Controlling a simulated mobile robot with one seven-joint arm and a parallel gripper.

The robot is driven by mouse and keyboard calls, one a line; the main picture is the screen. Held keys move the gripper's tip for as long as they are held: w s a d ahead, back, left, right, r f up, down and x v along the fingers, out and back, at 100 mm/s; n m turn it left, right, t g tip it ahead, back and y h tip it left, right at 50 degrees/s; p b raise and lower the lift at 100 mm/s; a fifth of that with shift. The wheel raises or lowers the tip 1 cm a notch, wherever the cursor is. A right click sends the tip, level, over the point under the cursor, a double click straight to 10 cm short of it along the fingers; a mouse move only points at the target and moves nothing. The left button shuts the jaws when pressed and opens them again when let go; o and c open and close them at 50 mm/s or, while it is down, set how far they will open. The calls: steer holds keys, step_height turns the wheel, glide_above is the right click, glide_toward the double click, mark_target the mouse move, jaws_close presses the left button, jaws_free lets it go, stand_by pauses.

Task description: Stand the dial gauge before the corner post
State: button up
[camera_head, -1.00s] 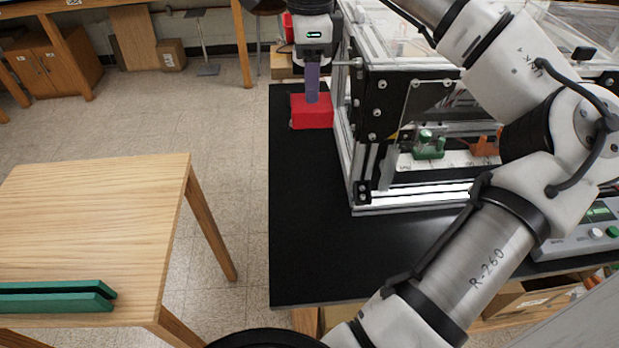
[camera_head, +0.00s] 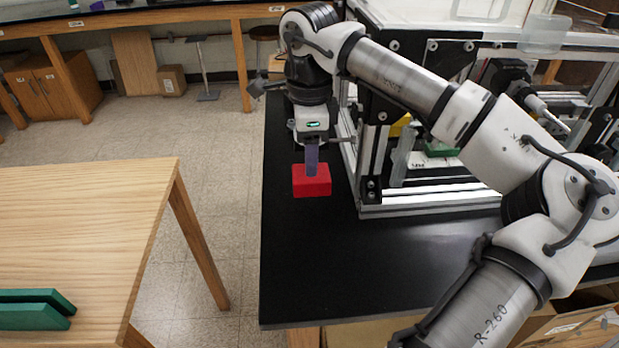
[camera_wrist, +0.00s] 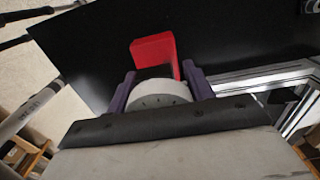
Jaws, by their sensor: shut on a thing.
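My gripper (camera_head: 312,168), with purple fingers, is shut on the dial gauge and points down over the black bench. In the wrist view its fingers (camera_wrist: 160,76) flank the gauge's pale round dial (camera_wrist: 158,93). The gauge's red block-shaped base (camera_head: 311,181) shows below the fingers, upright in the head view. I cannot tell whether the base touches the bench or hangs just above it. The frame's near left corner post (camera_head: 366,165), silver with black fittings, stands a short way right of the gauge, apart from it. The dial face is hidden in the head view.
The black bench top (camera_head: 320,265) is clear in front of the gauge and frame. The bench's left edge runs close to the gauge's left side. A wooden table (camera_head: 80,220) with a green channel-like piece (camera_head: 35,308) stands left across a floor gap.

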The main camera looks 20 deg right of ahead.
steer(key=shift+f+b, duration=1.3)
steer(key=shift+f, duration=0.75)
steer(key=shift+f, duration=0.2)
steer(key=o, duration=1.4)
step_height(320, 180, up, 12)
steer(key=shift+r+b, duration=0.15)
steer(key=shift+b, duration=0.15)
